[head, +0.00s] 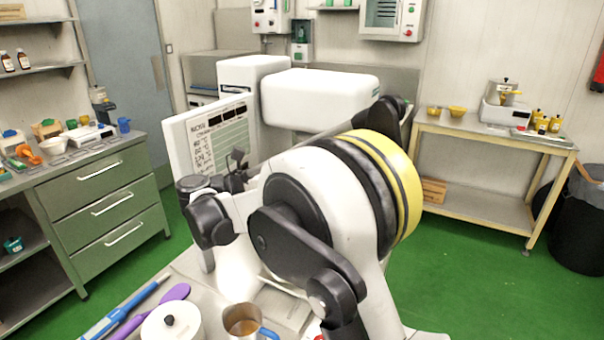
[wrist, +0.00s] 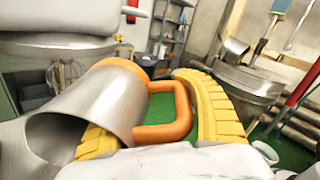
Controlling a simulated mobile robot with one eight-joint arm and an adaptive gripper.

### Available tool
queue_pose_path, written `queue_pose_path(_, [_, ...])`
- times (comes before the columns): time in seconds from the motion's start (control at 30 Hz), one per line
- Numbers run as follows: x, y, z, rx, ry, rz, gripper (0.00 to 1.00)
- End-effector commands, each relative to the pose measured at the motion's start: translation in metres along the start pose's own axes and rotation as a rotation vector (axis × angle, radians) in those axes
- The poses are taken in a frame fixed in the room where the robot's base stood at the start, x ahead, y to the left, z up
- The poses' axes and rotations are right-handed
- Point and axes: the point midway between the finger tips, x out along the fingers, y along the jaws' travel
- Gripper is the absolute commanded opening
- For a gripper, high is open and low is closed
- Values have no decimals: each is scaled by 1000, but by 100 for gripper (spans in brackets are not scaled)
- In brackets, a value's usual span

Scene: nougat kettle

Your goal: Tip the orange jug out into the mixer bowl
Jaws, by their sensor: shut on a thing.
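The orange jug (wrist: 95,105), a steel vessel with an orange handle (wrist: 172,118), fills the left of the wrist view. It is tipped well over, its open mouth facing lower left; the inside that shows looks bare grey. My gripper (wrist: 160,125) is shut on the jug, with ribbed yellow fingers at the handle. A pale rounded body with a metal underside, probably the mixer head (wrist: 55,42), hangs above the jug. In the head view, the white mixer (head: 320,98) stands behind my arm; its bowl, my gripper and the jug are hidden. I cannot tell whether the mouth is over the bowl.
A blue-handled metal jug (head: 242,320) with brownish contents, a lidded white pot (head: 172,323) and a purple spoon (head: 160,306) lie at the front. A chart board (head: 215,135) stands beside the mixer. A steel kettle (wrist: 248,82) is at right in the wrist view.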

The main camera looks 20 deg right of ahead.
Motion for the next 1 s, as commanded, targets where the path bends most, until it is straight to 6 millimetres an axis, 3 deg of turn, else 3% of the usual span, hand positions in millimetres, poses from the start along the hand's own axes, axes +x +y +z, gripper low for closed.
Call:
queue_pose_path(0.03, [0, -4, 10, 1, 37, 15, 0])
queue_pose_path(0.67, [2, -12, 27, 30, 604, 251, 0])
queue_pose_path(1.0, [4, -18, 40, 56, 1028, 427, 0])
